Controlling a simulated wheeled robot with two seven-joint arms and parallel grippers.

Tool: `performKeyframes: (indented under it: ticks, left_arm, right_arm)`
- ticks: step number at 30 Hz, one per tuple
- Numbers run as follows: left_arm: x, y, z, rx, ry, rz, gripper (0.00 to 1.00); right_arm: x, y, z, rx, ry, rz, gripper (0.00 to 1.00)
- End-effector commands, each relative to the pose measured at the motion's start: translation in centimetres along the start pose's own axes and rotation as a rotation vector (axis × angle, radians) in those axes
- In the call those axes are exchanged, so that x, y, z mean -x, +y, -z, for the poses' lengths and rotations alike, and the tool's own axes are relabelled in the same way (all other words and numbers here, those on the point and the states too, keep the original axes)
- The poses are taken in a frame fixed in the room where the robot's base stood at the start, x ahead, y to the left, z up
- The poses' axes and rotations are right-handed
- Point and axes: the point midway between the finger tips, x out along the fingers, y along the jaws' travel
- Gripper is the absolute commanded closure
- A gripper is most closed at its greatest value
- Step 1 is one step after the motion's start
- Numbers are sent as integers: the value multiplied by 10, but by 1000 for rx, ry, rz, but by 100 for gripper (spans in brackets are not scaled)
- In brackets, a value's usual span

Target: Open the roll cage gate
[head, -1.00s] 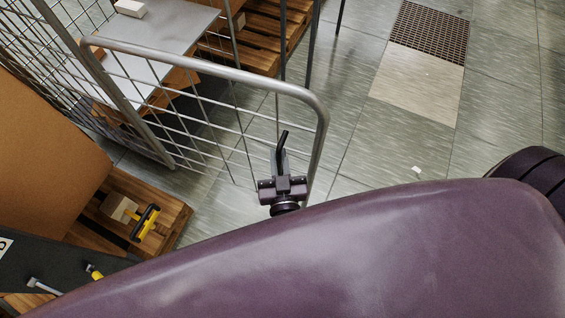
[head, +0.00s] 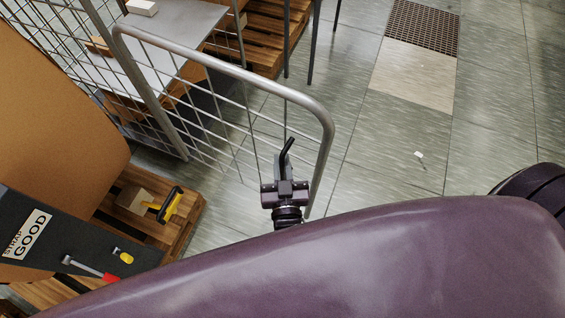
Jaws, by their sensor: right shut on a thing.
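The roll cage gate (head: 225,68) is a grey tubular frame with wire mesh, in the middle left of the head view. It swings out at an angle from the cage's upright post (head: 150,95). My right gripper (head: 286,160) is at the gate's free end, shut on the gate, near the rounded corner and upright tube. My fingers and the exact part held are partly hidden by the gripper body. My purple arm covers the lower part of the view. My left gripper is not in view.
A wooden pallet (head: 190,215) with a brown box (head: 60,130) and a dark tool board (head: 75,245) lies at lower left.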

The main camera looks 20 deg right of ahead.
Motion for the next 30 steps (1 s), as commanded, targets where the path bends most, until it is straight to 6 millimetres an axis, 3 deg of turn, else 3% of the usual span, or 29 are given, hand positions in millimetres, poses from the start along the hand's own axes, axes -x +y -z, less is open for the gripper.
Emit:
performKeyframes:
  ticks: [4,5,9,20,30]
  left_arm:
    - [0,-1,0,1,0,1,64]
    - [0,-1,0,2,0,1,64]
    - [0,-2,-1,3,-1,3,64]
    - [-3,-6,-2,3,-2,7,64]
    - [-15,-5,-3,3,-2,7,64]
  right_arm:
    - [-2,-4,5,-10,11,5,100]
    - [-2,-4,5,-10,11,5,86]
    - [-2,-2,4,-8,9,4,70]
    - [8,-1,0,-3,3,1,70]
    - [63,-2,-1,-4,2,3,70]
